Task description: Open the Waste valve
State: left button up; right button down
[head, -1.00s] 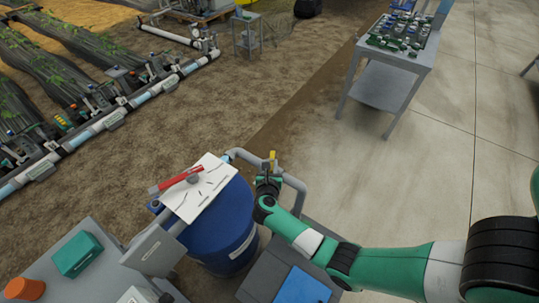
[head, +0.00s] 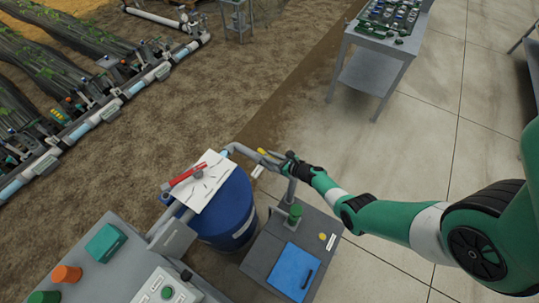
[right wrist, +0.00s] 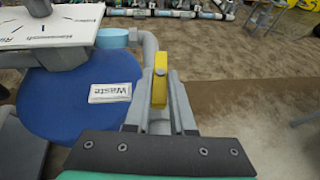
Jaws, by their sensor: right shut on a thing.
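The Waste valve's yellow handle (head: 263,152) sits on the grey pipe (head: 243,150) beside the blue barrel. In the right wrist view the yellow handle (right wrist: 160,78) stands between the grey fingers, pointing away from the wrist. A white "Waste" label (right wrist: 110,92) shows left of it there. My right gripper (head: 274,157) is shut on the handle, and its fingers hide part of the valve body. The handle lies roughly along the pipe's run in the head view. My left gripper is not in view.
The blue barrel (head: 228,212) carries a white dial plate (head: 214,178) with a red lever (head: 187,174). A grey stand with a blue pad (head: 292,270) is below the valve. A control panel (head: 165,290) is at the lower left.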

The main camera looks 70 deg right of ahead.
jog(key=shift+d+n+t+y+b, duration=0.15)
jog(key=shift+n+y+b, duration=0.1)
jog(key=shift+n+y, duration=0.25)
jog(key=shift+d+n+t+y+b, duration=0.15)
jog(key=shift+n+y+b, duration=0.1)
jog(key=shift+n+y, duration=0.25)
jog(key=shift+r, duration=0.1)
jog(key=shift+a, duration=0.1)
jog(key=c, duration=0.8)
grip_release()
jog(key=shift+o, duration=0.2)
